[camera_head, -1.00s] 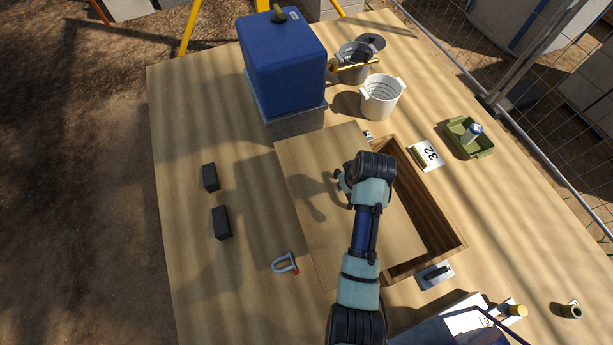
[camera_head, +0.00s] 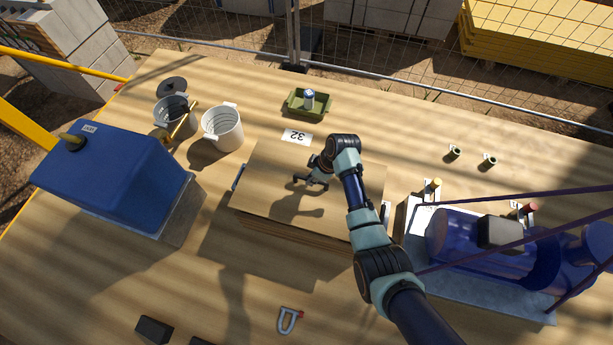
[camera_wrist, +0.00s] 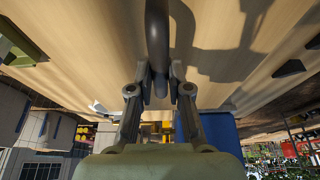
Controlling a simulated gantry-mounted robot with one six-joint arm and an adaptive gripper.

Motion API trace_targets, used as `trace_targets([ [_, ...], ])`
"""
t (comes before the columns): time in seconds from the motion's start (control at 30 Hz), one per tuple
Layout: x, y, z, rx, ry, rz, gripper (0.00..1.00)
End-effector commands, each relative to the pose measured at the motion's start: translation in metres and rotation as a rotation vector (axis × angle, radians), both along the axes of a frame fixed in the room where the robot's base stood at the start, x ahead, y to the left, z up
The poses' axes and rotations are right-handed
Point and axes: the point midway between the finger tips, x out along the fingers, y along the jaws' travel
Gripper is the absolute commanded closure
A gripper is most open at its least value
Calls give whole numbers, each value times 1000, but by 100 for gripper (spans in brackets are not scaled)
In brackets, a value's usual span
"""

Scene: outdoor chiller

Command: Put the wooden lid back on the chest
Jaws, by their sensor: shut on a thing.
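The wooden lid (camera_head: 270,185) lies over the chest, and none of the opening shows in the head view. The chest's near wall (camera_head: 290,240) shows below the lid's near edge. I cannot tell whether the lid is fully seated or slightly above the rim. My gripper (camera_head: 311,181) is over the middle of the lid, shut on its dark handle. In the wrist view, the handle (camera_wrist: 157,35) runs between the fingers of my gripper (camera_wrist: 158,88), with the lid (camera_wrist: 90,35) filling the upper part. Metal latches sit at the chest's left end (camera_head: 238,177) and right end (camera_head: 386,212).
A blue box (camera_head: 110,180) on a grey block stands left. A white pot (camera_head: 222,128), a grey pot (camera_head: 175,117), a "32" card (camera_head: 297,136) and a green tray (camera_head: 308,103) are behind. A shackle (camera_head: 290,320) lies in front. Blue equipment (camera_head: 480,240) stands right.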

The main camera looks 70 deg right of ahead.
Motion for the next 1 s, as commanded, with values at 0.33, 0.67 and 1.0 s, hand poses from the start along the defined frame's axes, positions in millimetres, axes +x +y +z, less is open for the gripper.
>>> trace_targets([
  [0.33, 0, 0, -21, 4, -2, 0, 100],
  [0.67, 1, -1, -57, 4, -2, 0, 100],
  [1.0, 1, -1, -56, 4, -2, 0, 100],
])
